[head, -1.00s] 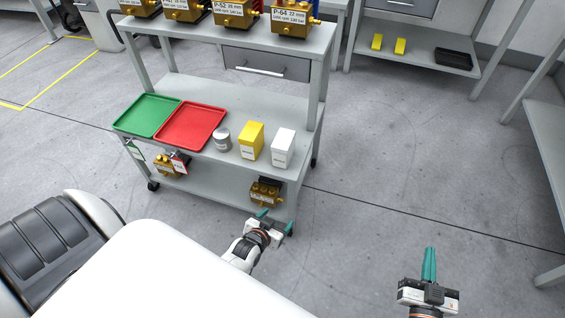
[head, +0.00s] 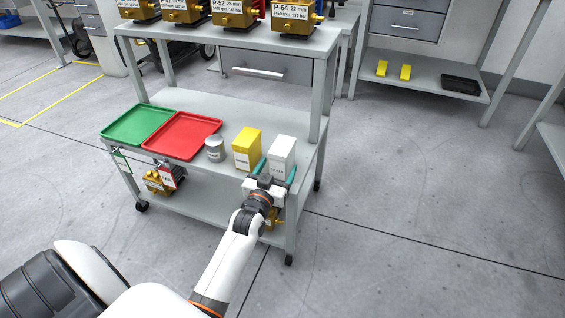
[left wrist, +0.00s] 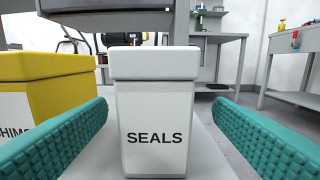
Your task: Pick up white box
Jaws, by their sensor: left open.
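The white box (head: 282,152) stands upright on the cart's middle shelf, near its right end. In the left wrist view the white box (left wrist: 155,110) is labelled SEALS and stands centred between my two teal fingers. My left gripper (head: 274,172) is open at the front of the box, with a finger toward each side. I cannot tell whether either finger touches it. The lower front of the box is partly hidden by the gripper in the head view. My right gripper is out of view.
A yellow box (head: 247,147) stands close to the left of the white box. A grey can (head: 215,149), a red tray (head: 182,136) and a green tray (head: 138,124) lie further left. The cart's upper shelf (head: 190,38) overhangs behind, carrying gold pumps.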

